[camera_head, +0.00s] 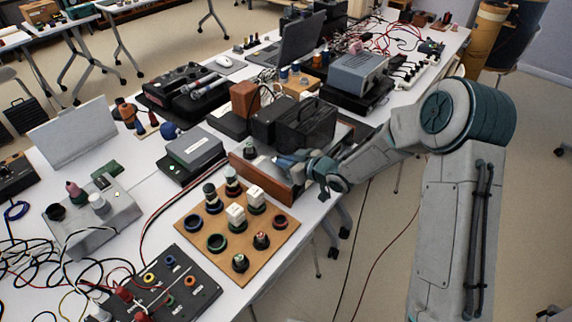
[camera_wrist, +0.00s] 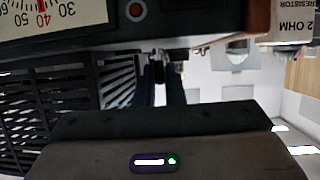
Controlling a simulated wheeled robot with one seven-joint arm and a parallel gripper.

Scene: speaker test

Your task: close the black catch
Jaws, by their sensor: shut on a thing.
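My gripper (camera_head: 284,165) is low at the right edge of the white table, in front of a low wooden box (camera_head: 262,181). In the wrist view my gripper's two dark fingers (camera_wrist: 160,82) point away from the camera, with a small black piece, seemingly the black catch (camera_wrist: 158,72), between them. The fingers are shut on it, just below the edge of a dark box-like body. In the head view the catch is hidden by my gripper and wrist. Whether the catch is open or closed cannot be told.
A black case (camera_head: 305,124) stands just behind my gripper. A wooden board with knobs (camera_head: 226,228) lies to the left front, and a grey box (camera_head: 195,150) stands to the left. In the wrist view a dial (camera_wrist: 50,18) and a resistor label (camera_wrist: 293,27) are close by.

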